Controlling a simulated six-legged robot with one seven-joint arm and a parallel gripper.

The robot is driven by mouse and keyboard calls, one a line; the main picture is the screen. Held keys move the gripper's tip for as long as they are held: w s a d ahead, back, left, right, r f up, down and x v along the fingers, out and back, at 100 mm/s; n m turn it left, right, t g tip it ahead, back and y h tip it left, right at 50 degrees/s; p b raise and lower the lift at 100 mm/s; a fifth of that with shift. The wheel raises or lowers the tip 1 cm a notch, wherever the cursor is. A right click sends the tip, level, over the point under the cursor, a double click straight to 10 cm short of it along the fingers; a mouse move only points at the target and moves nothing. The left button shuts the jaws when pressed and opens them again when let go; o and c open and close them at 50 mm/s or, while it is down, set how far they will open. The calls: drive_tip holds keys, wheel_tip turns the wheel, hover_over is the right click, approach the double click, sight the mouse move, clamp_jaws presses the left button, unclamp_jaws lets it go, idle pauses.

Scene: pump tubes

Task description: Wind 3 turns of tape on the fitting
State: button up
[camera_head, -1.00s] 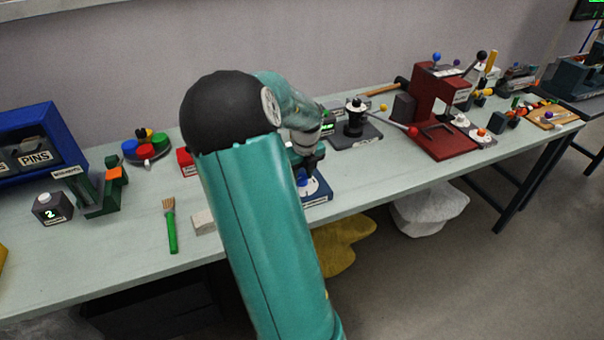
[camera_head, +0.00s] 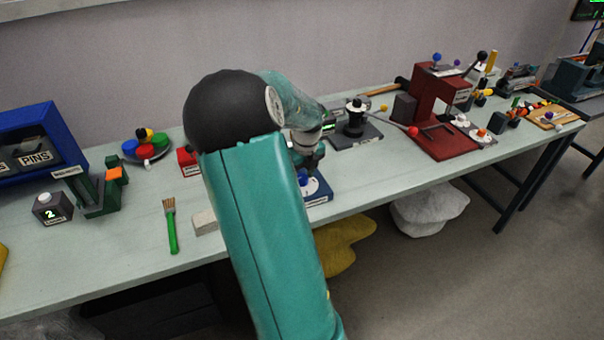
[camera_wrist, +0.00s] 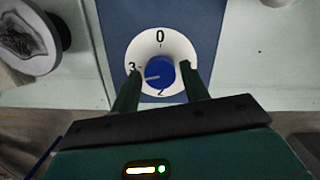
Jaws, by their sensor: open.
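The fitting is a round blue knob (camera_wrist: 160,72) on a white dial (camera_wrist: 160,47) in the wrist view. The dial shows 0 at the top, 3 at the left and 2 at the bottom. The knob's pale pointer mark points left, slightly below the 3. My gripper (camera_wrist: 159,74) is open, its two dark green fingers on either side of the knob with small gaps. The right finger hides the dial's right side. In the head view the dial's blue base (camera_head: 318,196) is partly hidden behind my arm. I cannot make out any tape.
A white-grey block (camera_head: 205,222) and a green-handled brush (camera_head: 171,228) lie left of my arm. A black device on a grey plate (camera_head: 356,128) and a red press (camera_head: 440,120) stand to the right. The bench's front edge is close to the dial base.

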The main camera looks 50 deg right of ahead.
drive_tip(key=n, duration=0.5)
drive_tip(key=shift+d+y, duration=0.1)
drive_tip(key=shift+y, duration=0.2)
drive_tip(key=n, duration=0.3)
drive_tip(key=shift+n, duration=0.4)
drive_tip(key=n, duration=0.4)
drive_tip(key=shift+y, duration=0.4)
drive_tip(key=n, duration=0.4)
drive_tip(key=shift+g, duration=0.4)
drive_tip(key=c, duration=0.8)
drive_tip(key=shift+c, duration=0.2)
drive_tip(key=shift+m, duration=0.3)
